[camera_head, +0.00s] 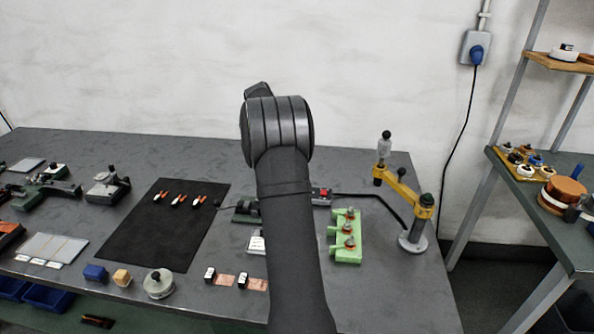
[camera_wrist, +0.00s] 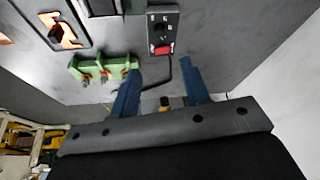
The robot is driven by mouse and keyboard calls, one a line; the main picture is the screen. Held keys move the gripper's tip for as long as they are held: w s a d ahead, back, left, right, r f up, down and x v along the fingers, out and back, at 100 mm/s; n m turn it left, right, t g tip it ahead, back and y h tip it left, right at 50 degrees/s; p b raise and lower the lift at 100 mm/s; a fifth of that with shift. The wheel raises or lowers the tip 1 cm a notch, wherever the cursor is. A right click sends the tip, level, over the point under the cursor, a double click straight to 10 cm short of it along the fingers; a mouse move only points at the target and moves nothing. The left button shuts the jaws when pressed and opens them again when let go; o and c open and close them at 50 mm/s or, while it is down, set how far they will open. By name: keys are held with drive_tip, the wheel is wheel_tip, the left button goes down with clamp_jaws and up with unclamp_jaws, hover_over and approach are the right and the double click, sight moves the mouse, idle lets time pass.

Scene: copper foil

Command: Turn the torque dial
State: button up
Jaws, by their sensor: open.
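A small grey control box (camera_wrist: 153,15) shows at the top of the wrist view, with a round black dial (camera_wrist: 160,29) and a red switch (camera_wrist: 163,49) below it. The dial appears to be the torque dial; its small markings cannot be read. In the head view only the end of the box with the red switch (camera_head: 322,194) shows beside my arm, and the dial is hidden. My gripper (camera_wrist: 161,67) is open and empty, its two blue fingers apart and pointing toward the box. No contact with the dial shows. My arm hides the gripper in the head view.
A green fixture with several posts (camera_head: 347,250) stands right of my arm, also in the wrist view (camera_wrist: 103,69). A yellow jointed arm on a post (camera_head: 403,195) stands at the table's right, with a black cable running toward the box. A black mat (camera_head: 150,228) lies left.

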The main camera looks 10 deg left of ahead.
drive_tip(key=v, duration=0.3)
drive_tip(key=shift+a+r, duration=0.1)
drive_tip(key=shift+r, duration=0.15)
drive_tip(key=x, duration=1.7)
drive_tip(key=shift+f, duration=0.2)
